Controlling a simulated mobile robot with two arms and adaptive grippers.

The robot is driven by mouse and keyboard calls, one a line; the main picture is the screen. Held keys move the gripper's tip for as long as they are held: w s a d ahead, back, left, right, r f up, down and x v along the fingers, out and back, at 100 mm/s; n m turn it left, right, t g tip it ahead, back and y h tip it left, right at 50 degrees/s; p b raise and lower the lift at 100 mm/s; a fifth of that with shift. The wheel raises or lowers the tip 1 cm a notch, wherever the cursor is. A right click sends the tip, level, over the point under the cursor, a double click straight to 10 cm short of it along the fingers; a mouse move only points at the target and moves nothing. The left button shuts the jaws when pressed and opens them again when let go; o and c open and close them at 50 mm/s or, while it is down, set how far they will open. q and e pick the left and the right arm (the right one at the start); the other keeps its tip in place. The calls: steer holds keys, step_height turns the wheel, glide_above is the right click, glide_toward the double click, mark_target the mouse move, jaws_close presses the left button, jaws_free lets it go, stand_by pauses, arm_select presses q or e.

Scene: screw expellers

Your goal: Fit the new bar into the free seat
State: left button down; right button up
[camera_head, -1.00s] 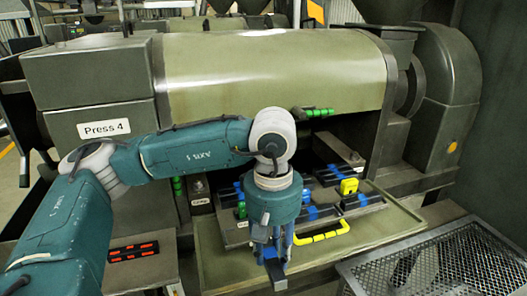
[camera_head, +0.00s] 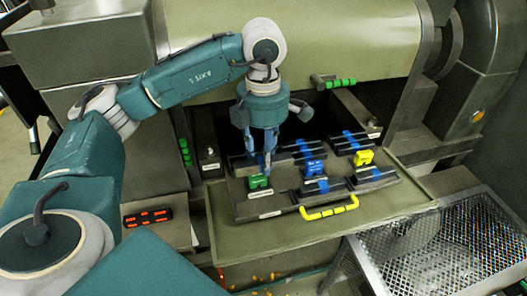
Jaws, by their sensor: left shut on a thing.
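My left gripper (camera_head: 260,168) reaches down over the left end of the tray (camera_head: 243,208), in front of the open press. It is shut on the new bar, which is mostly hidden by the fingers and hard to tell from the dark bars behind. Several dark bars with blue middles lie in the tray, one at the front right (camera_head: 370,177) and one at the front middle (camera_head: 318,188). A green block (camera_head: 258,183) is just below the fingertips; whether they touch is unclear. A blue block (camera_head: 314,168) and a yellow block (camera_head: 364,157) stand further right. My right gripper is not in view.
A yellow handle (camera_head: 330,211) sticks out at the tray's front. A green-gripped lever (camera_head: 340,82) juts out above it. A panel with red lights (camera_head: 147,217) is at left. The ledge in front is clear.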

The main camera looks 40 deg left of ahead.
arm_select(q)
step_height(320, 180, down, 4)
steer(key=shift+w+a+r+b, duration=0.1)
steer(key=shift+w+r+b, duration=0.05)
steer(key=shift+b, duration=0.75)
steer(key=b, duration=0.5)
glide_above(264, 202)
step_height(264, 202, down, 7)
steer(key=shift+a+r, duration=0.15)
steer(key=shift+f+b, duration=0.95)
steer(key=shift+f, duration=0.35)
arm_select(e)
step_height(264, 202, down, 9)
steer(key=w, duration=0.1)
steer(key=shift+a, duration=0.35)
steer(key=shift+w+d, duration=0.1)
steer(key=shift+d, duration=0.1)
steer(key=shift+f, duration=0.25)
arm_select(q)
steer(key=shift+f+b, duration=0.75)
steer(key=shift+b, duration=0.25)
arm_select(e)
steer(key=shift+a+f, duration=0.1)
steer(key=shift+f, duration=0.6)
